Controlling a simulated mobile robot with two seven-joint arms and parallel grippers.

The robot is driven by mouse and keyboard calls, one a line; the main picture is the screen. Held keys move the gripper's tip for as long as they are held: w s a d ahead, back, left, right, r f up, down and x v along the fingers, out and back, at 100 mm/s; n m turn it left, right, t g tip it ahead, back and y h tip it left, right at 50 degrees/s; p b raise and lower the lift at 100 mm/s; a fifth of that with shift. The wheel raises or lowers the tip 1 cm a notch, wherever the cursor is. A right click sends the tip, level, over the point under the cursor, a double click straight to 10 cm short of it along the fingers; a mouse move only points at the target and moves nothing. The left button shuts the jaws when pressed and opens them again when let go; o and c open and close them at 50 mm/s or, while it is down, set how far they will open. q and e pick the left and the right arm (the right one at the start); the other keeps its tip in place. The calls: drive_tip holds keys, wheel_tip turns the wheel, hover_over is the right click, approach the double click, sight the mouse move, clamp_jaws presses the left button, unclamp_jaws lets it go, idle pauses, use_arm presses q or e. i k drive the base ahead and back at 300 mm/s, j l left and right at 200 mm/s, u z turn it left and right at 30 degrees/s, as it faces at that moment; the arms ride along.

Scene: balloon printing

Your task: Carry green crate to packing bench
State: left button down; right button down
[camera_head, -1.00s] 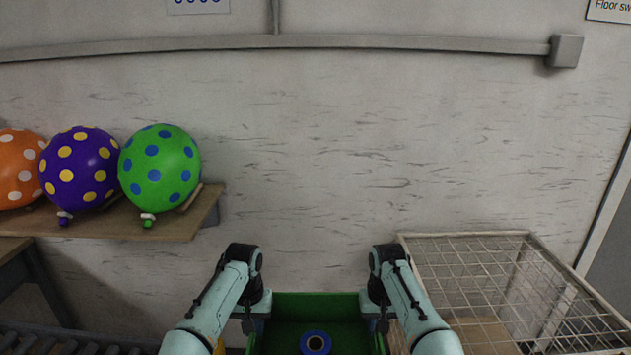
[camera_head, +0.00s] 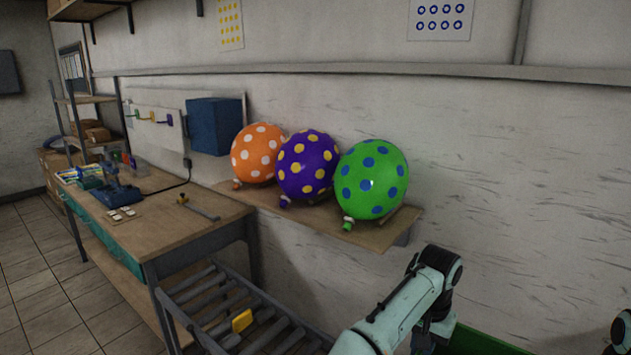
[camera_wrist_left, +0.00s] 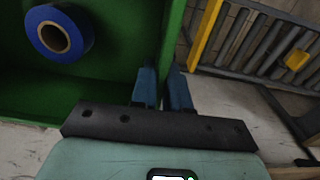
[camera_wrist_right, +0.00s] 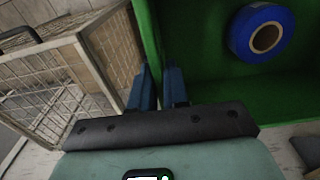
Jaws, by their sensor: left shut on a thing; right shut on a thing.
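The green crate (camera_head: 485,342) shows at the bottom edge of the head view, mostly cut off. In the left wrist view the crate (camera_wrist_left: 120,75) holds a blue roll (camera_wrist_left: 59,33) with a pale core. My left gripper (camera_wrist_left: 163,72) is shut on the crate's side wall. My right gripper (camera_wrist_right: 157,72) is shut on the opposite wall, with the crate (camera_wrist_right: 200,92) and the blue roll (camera_wrist_right: 258,33) beside it.
A roller conveyor (camera_head: 215,300) with a yellow block (camera_head: 242,320) lies between me and the bench. A wall shelf (camera_head: 385,232) carries orange, purple and green spotted balloons (camera_head: 372,180). A wire cage (camera_wrist_right: 65,85) stands by my right gripper. Tiled floor (camera_head: 40,270) is clear at far left.

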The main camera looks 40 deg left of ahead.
sight(150, 231)
drive_tip(key=k+j, duration=0.5)
drive_tip(key=j, duration=0.25)
drive_tip(key=k+j, duration=0.1)
drive_tip(key=j, duration=1.95)
drive_tip(key=k+j, duration=0.1)
drive_tip(key=j, duration=1.4)
